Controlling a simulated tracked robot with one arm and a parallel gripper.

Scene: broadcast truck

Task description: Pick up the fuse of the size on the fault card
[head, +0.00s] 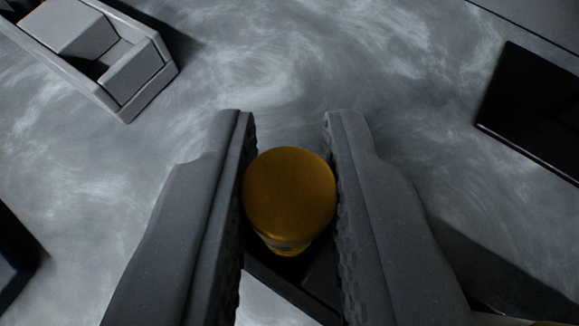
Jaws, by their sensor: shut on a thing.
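A round, brass-coloured end cap of what looks like a fuse (289,192) is between the two dark grey fingers of my gripper (290,185) in the head view. My gripper is shut on it, with the ribbed finger pads at its left and right sides. I see it nearly end-on, so its body is mostly hidden below the cap. No size marking is readable. A dark flat thing lies under and behind it, partly hidden by the fingers. I cannot make out a fault card.
A light grey tray (128,106) holding grey blocks (72,28) is at upper left. A black flat object (532,110) is at right, and a dark object (12,262) at the left edge. The grey, swirl-marked surface (290,65) ahead is clear.

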